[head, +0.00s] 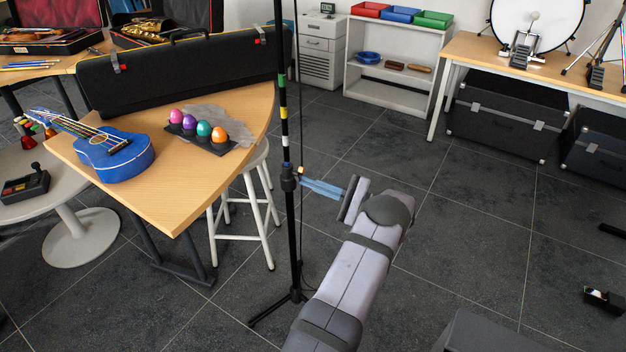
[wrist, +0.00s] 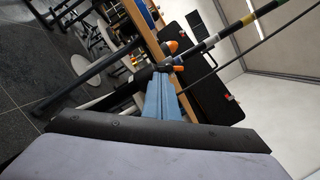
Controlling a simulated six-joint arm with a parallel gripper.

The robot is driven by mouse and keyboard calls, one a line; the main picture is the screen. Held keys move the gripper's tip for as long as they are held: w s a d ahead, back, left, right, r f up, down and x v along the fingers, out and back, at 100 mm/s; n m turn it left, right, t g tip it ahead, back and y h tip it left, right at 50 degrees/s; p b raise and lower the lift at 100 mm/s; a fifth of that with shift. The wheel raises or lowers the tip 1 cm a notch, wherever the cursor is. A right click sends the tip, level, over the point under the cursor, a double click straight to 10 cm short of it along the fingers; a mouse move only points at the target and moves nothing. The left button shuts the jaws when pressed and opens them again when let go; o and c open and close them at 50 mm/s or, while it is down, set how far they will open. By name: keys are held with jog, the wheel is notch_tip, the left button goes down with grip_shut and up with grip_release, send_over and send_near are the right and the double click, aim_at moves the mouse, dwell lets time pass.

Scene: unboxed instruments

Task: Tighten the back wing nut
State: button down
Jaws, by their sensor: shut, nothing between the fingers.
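A black upright stand (head: 284,120) with coloured bands rises from the floor beside the table. The fingertips (wrist: 164,72) partly hide the collar; contact cannot be told.
A wooden table (head: 180,210) left of the stand holds a blue ukulele (head: 115,152), coloured egg shakers (head: 204,130) and a long black case (head: 180,75). A white stool (head: 262,215) stands close behind the stand. A thin cable hangs beside the pole.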

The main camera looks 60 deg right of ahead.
jog(key=shift+a+m+t+h+p, duration=0.35)
jog(key=shift+m+h+p, duration=0.4)
jog(key=shift+m, duration=1.4)
jog(key=shift+a+m+t+h+p, duration=0.1)
jog(key=shift+a+m+h+p, duration=0.6)
jog(key=shift+m, duration=1.4)
jog(key=shift+a+m+t+h+p, duration=0.2)
jog(key=shift+m+h+p, duration=0.5)
jog(key=shift+m, duration=1.45)
